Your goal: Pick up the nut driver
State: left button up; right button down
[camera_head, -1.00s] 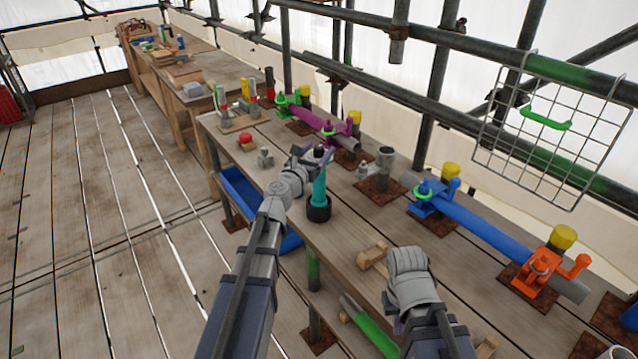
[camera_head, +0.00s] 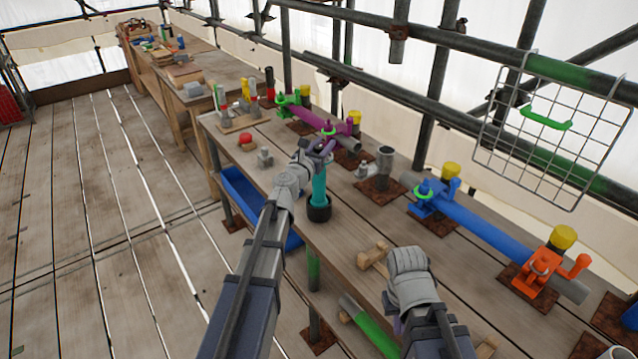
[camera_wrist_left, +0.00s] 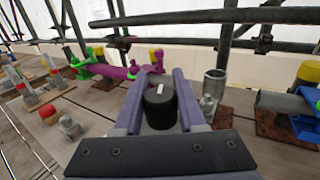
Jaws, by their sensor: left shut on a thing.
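The teal shaft below is hidden in that view. My right arm is over the near part of the bench; its gripper fingers are mostly hidden.
A blue pipe (camera_head: 485,235) with blue and orange clamps lies along the bench to the right. A grey upright cup (camera_head: 385,160) stands behind the nut driver. A blue tray (camera_head: 245,195) is below the bench edge. A wooden block (camera_head: 373,256) lies nearer.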

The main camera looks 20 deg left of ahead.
pick_arm(q)
grip_shut()
jog(key=shift+r, duration=0.1)
dwell(0.9)
